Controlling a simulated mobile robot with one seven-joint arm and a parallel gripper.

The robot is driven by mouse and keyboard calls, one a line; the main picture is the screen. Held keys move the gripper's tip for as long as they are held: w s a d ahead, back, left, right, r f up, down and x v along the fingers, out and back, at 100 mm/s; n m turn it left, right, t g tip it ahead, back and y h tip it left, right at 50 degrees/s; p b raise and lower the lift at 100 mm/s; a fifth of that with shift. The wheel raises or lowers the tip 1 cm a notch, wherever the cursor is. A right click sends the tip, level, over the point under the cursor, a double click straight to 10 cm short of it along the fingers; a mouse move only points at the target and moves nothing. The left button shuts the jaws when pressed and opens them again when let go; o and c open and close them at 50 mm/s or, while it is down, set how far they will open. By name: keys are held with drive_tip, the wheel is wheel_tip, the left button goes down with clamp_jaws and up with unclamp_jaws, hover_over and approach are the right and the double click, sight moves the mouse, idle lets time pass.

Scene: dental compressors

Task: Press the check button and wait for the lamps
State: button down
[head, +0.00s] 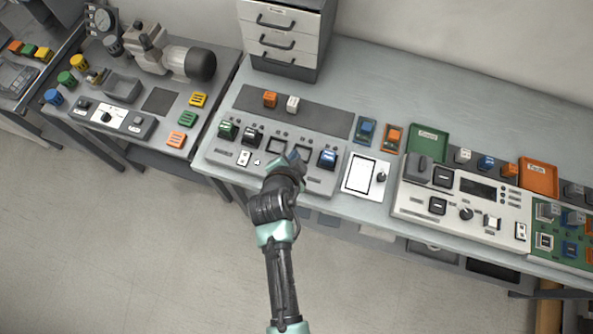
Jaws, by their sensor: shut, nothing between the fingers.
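My gripper (295,158) is over the front of the grey middle console (318,184), seen from above and behind. It is shut and empty, and its wrist hides part of the console's front. I cannot tell whether its tip touches the console. No check button is readable by label. A white rocker switch (244,158) sits on the console left of my gripper. The white panel (410,205) at the right has a dark display (478,188), a black knob (466,213) and a column of small dark dots (502,190). I see no clearly lit lamp.
The console holds a green module (228,130) and a blue module (328,158). Orange (270,99) and white (292,104) blocks stand behind on a dark strip. A drawer cabinet (284,35) stands at the back. A compressor bench (150,85) is left, green (428,139) and orange (538,177) trays right.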

drive_tip(key=shift+f+b, duration=3.55)
drive_tip(key=shift+f, duration=0.75)
drive_tip(key=shift+f, duration=0.15)
drive_tip(key=shift+f+b, duration=0.25)
drive_tip(key=shift+b, duration=0.2)
drive_tip(key=shift+f+b, duration=0.45)
drive_tip(key=shift+f, duration=0.05)
drive_tip(key=shift+r, duration=0.1)
drive_tip(key=shift+r+p, duration=0.75)
drive_tip(key=shift+r, duration=0.05)
wheel_tip(320, 180, up, 5)
drive_tip(key=p, duration=0.4)
